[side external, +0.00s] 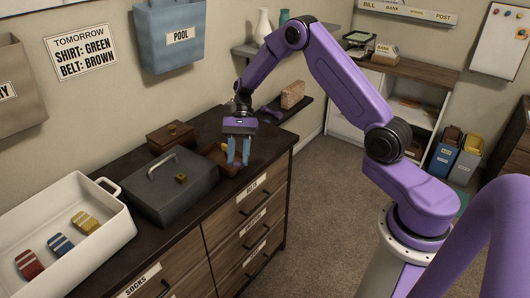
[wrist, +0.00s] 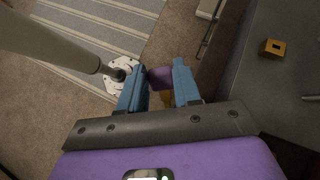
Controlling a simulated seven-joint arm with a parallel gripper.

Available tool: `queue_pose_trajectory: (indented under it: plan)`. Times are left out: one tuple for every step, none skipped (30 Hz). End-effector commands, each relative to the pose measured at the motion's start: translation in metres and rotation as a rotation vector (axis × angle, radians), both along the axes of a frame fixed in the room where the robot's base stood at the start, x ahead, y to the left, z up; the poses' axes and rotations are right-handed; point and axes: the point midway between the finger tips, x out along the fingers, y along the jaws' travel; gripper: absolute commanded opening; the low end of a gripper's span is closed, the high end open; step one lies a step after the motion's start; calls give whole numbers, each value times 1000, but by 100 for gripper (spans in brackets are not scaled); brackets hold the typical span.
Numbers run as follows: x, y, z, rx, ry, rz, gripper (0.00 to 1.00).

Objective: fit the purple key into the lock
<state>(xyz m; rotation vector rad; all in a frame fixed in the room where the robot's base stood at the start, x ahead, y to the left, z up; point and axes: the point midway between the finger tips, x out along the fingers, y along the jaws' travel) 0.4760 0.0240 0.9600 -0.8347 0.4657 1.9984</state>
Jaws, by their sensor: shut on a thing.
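My gripper (side external: 239,160) is shut on the purple key, with its two blue fingers pointing down above the right part of the dark dresser top. In the wrist view the purple key (wrist: 160,78) shows between the fingertips, and a small yellowish part lies just below it. The key's far end is hard to make out. The lock (wrist: 272,47) also shows at the right of the wrist view, with a dark slot.
A brown wooden box (side external: 170,132) is behind the grey box. A white bin (side external: 122,225) with rolled socks stands at the left. A wall shelf (side external: 285,112) holds small items. The dresser's front edge is near.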

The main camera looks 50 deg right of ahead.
Motion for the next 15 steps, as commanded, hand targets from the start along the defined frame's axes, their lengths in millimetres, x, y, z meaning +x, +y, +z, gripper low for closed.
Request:
queue_pose_trajectory:
  plan:
    - [9,10,1,60,37,-58,4]
    - [15,16,3,97,57,-91,4]
    - [22,24,6,147,81,-134,4]
    - [28,29,8,185,99,-164,4]
    - [33,35,11,222,113,-192,4]
    - [41,42,14,273,132,-230,4]
    - [47,48,17,311,146,-256,4]
    - [53,53,20,349,157,-281,4]
    - [61,60,25,401,171,-313,4]
    - [66,65,29,437,180,-334,4]
    - [72,69,32,472,189,-354,4]
    - [80,74,37,518,199,-378,4]
    - [86,78,41,550,205,-394,4]
    - [91,82,45,581,211,-406,4]
    - [98,85,50,619,217,-424,4]
